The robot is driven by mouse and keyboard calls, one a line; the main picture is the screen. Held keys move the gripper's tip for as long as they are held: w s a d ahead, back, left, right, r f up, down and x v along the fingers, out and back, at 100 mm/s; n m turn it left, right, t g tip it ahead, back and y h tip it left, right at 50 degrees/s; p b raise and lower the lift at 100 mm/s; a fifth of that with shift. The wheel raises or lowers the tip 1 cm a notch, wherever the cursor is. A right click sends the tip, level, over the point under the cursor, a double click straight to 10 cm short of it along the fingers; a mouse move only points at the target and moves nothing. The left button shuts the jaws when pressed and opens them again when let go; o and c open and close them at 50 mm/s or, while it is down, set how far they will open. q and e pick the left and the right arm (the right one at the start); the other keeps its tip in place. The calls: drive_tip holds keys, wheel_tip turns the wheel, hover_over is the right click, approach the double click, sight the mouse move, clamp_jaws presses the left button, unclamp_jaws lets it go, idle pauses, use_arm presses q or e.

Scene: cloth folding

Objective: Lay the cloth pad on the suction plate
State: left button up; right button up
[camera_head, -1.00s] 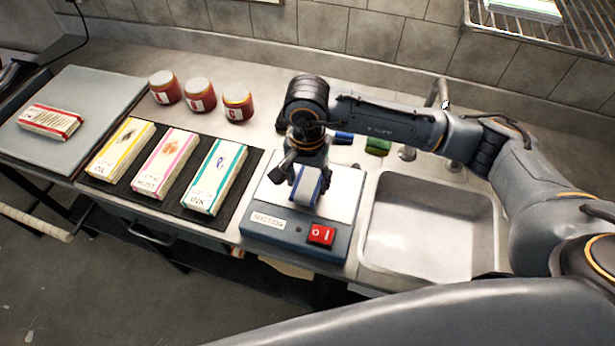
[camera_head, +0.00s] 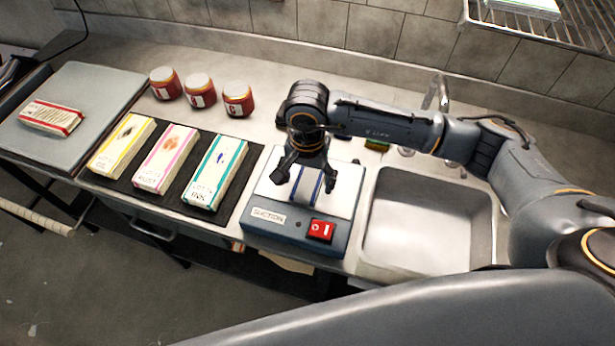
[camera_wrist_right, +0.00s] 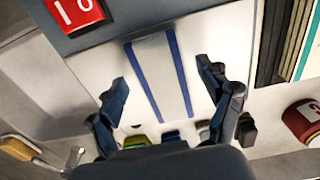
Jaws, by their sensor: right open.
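The cloth pad (camera_head: 308,186), pale with two blue edge bands, lies flat on the white top of the suction plate (camera_head: 345,190). The pad also shows in the right wrist view (camera_wrist_right: 160,72), lying lengthwise on the plate top (camera_wrist_right: 218,38). My right gripper (camera_head: 305,180) is open above the pad. Its fingers stand apart on either side of the pad, with no contact visible; it also shows in the wrist view (camera_wrist_right: 164,82). The gripper hides part of the pad and plate in the head view. My left gripper is not in view.
The plate's front carries a red switch (camera_head: 321,230). A sink (camera_head: 430,225) is to its right. Three cartons lie on a dark mat (camera_head: 110,184) to its left, with red jars (camera_head: 238,99) behind.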

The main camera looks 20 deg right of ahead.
sight(308, 184)
drive_tip(key=shift+r, duration=0.3)
wheel_tip(308, 184, up, 12)
drive_tip(key=b, duration=0.3)
drive_tip(key=shift+f+b, duration=0.15)
drive_tip(key=shift+b, duration=0.15)
